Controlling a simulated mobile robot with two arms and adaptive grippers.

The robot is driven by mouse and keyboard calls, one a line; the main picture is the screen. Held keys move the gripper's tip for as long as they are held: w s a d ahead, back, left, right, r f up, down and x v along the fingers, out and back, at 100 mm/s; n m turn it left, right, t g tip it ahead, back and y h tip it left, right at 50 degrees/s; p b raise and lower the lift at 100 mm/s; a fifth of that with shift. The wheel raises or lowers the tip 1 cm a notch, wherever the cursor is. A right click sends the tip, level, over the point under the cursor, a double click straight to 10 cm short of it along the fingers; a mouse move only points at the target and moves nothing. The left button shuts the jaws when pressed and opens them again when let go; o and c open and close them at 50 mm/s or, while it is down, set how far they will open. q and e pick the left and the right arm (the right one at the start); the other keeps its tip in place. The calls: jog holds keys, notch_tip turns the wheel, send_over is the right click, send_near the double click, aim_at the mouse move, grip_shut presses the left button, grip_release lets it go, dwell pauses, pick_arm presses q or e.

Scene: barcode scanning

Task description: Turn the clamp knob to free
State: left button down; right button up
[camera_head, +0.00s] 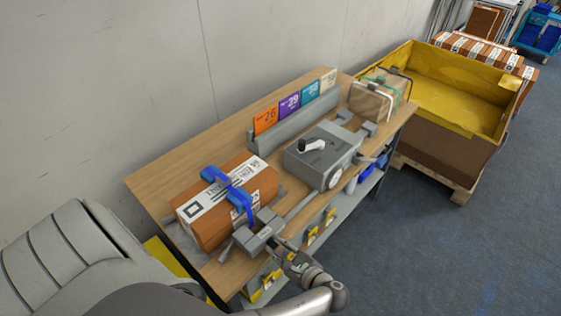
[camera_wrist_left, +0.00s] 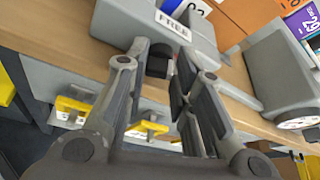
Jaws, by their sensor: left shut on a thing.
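The grey clamp block (camera_head: 262,230) stands at the table's front edge, by an orange-brown box (camera_head: 240,197) with a white label and a blue strap-like clamp (camera_head: 236,186). In the left wrist view a label on the block reads FREE (camera_wrist_left: 173,27). The dark clamp knob (camera_wrist_left: 160,66) shows on the block's front face, between my fingers. My left gripper (camera_head: 286,255) reaches the block from the front and is shut on the knob. The fingers partly hide the knob, so its exact turn cannot be told. My right gripper is not in view.
A grey machine (camera_head: 310,160) with a black and white handle stands right of the block. Numbered cards (camera_head: 291,103) stand behind it. A wrapped parcel (camera_head: 371,100) is at the table's far end, near a yellow-lined crate (camera_head: 455,90). Yellow-handled drawers are below the front edge.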

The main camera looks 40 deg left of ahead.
pick_arm(q)
jog(key=shift+a, duration=0.2)
jog(key=c, duration=1.2)
grip_release()
jog(key=shift+c, duration=0.2)
jog(key=v, duration=0.7)
jog(key=shift+d, duration=0.2)
